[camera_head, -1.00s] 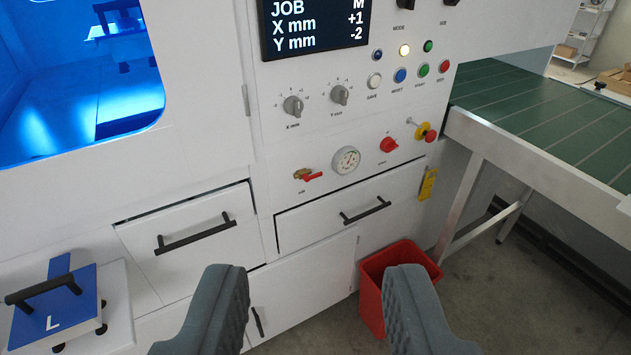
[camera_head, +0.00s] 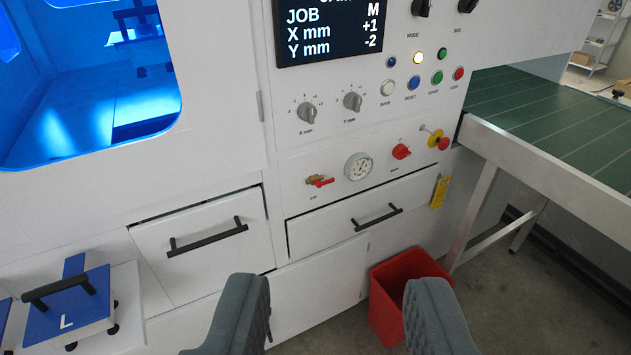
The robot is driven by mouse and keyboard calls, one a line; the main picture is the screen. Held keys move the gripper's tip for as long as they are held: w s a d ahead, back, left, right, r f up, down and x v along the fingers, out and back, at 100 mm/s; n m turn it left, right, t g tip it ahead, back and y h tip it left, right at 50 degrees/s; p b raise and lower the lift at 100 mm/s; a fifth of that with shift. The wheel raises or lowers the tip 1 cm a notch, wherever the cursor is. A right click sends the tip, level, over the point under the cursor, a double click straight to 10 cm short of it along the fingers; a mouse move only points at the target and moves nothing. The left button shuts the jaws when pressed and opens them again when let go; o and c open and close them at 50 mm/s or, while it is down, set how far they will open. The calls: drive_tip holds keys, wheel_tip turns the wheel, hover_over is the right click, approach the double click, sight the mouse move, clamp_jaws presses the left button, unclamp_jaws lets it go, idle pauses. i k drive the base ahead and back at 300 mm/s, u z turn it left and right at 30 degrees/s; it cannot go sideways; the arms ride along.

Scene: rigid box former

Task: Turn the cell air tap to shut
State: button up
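The air tap (camera_head: 318,181) is a small brass valve with a red lever, on the white front panel below the X mm knob. Its lever points to the right, roughly level and tilted slightly in the picture. A small label under it is too small to read surely. My gripper (camera_head: 338,300) is open and empty, its two grey padded fingers wide apart at the bottom of the view. It is below the tap in the picture and apart from the panel. Nothing hides the tap.
A round gauge (camera_head: 358,167) and a red rotary switch (camera_head: 401,151) sit right of the tap. Drawers with black handles (camera_head: 377,217) lie below. A red bin (camera_head: 392,290) stands on the floor. A conveyor (camera_head: 540,125) is at right, a blue L-marked block (camera_head: 68,305) at left.

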sight(317, 183)
drive_tip(key=u, duration=0.05)
drive_tip(key=k, duration=1.05)
drive_tip(key=z, duration=0.8)
drive_tip(key=i, duration=1.7)
drive_tip(key=u, duration=0.6)
